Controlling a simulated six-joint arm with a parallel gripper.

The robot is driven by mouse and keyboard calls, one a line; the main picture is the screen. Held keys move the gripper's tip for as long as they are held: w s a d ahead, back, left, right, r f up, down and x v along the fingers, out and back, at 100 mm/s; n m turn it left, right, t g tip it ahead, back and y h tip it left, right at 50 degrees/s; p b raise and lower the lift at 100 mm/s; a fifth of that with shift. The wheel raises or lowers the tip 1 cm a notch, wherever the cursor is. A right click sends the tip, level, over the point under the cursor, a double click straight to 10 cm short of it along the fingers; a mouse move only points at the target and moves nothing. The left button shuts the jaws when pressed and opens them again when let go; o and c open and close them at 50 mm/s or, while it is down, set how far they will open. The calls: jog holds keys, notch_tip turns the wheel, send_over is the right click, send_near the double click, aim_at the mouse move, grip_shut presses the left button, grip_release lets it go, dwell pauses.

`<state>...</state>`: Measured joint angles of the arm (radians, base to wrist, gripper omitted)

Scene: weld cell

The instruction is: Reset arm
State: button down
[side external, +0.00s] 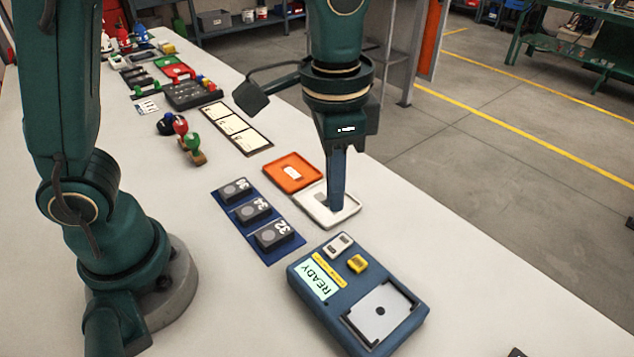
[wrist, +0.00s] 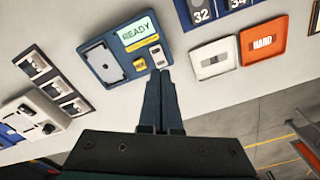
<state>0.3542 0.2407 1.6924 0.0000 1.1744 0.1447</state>
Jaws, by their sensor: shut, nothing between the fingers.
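My gripper (side external: 337,205) points straight down with its fingers together and nothing between them. In the side view its fingertips overlap the white tray (side external: 312,214); whether they touch it I cannot tell. In the wrist view the closed fingers (wrist: 160,74) end by the right edge of the blue device (wrist: 104,68), and the white tray (wrist: 201,73) lies to their right. The device's screen (side external: 316,281) reads READY, with a yellow button (side external: 357,264) and a pale one (side external: 339,245) near it.
An orange tray (side external: 292,165), labelled HARD in the wrist view, adjoins the white tray. A blue strip (side external: 232,222) holds numbered dark blocks. A card strip (side external: 236,130), coloured-handled tools (side external: 193,143) and a keypad box (side external: 194,94) stand farther back. The bench front is mostly bare.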

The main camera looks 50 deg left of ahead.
jog(key=s+a+r+n+t, duration=0.2)
jog(key=s+a+r+t, duration=0.1)
jog(key=a+r, duration=0.25)
jog(key=s+a+f+n+t, duration=0.2)
jog(key=s+a+n, duration=0.1)
jog(key=s, duration=0.2)
jog(key=shift+s+a+f+n, duration=0.2)
jog(key=shift+a+f+n, duration=0.15)
jog(key=shift+a+n, duration=0.05)
